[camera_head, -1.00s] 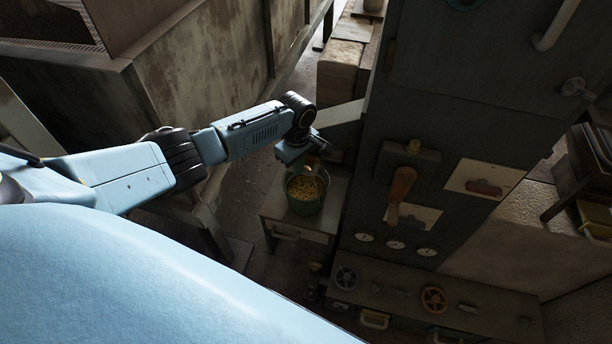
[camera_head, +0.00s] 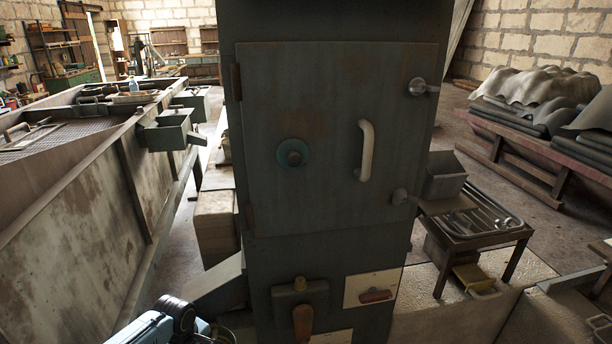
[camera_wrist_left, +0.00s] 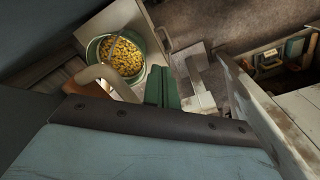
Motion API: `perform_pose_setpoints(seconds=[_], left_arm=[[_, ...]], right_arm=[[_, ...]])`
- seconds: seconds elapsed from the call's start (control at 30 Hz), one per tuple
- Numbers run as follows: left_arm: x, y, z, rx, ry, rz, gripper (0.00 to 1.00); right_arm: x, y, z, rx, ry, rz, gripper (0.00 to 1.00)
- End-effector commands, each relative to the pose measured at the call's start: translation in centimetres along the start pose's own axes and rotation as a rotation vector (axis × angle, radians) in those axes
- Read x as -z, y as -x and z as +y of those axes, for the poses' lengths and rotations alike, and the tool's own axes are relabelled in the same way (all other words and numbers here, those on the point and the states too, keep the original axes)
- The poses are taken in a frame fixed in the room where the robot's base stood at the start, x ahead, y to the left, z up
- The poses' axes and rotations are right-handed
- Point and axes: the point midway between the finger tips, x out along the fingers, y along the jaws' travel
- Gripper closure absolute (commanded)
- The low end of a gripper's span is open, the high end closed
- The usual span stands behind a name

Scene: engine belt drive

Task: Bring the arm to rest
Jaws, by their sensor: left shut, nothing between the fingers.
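My left arm (camera_head: 165,326) enters at the bottom edge of the head view, left of the tall dark machine cabinet (camera_head: 330,130). Its gripper is hard to make out there. In the left wrist view the narrow green fingers of my left gripper (camera_wrist_left: 163,88) are together with nothing between them. A green bucket (camera_wrist_left: 93,50) of yellow grains stands beyond and left of the fingers, on a pale stand (camera_wrist_left: 118,16), apart from them. My right gripper is in neither view.
A long rusty trough (camera_head: 80,215) runs along the left. A small table with bent pipes (camera_head: 470,222) stands at right. Some floor is open between trough and cabinet.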

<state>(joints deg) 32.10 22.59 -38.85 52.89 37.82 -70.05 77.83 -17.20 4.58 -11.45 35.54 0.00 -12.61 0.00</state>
Motion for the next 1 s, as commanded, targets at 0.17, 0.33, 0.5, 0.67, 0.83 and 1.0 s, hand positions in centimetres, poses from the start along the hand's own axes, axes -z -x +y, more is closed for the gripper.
perform_pose_setpoints(seconds=[0.17, 0.33, 0.5, 0.67, 0.83, 1.0], left_arm=[[-4.9, -11.2, -8.1, -0.024, -0.316, 0.018, 1.0], [-10.2, -18.7, -17.3, -0.03, -0.637, 0.046, 1.0], [-16.4, -23.3, -27.5, -0.02, -0.951, 0.056, 1.0], [-21.3, -25.0, -34.9, -0.019, -1.181, 0.055, 1.0], [-24.0, -25.3, -38.7, -0.023, -1.308, 0.053, 1.0], [-24.3, -25.3, -39.3, -0.023, -1.333, 0.054, 1.0]], right_arm=[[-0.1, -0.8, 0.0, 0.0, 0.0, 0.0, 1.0], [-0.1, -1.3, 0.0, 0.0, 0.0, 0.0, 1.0], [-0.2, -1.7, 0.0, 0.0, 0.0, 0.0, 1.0], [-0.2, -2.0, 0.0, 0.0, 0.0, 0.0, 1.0], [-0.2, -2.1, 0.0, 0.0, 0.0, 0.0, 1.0], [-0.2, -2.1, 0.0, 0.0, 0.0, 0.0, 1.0]])
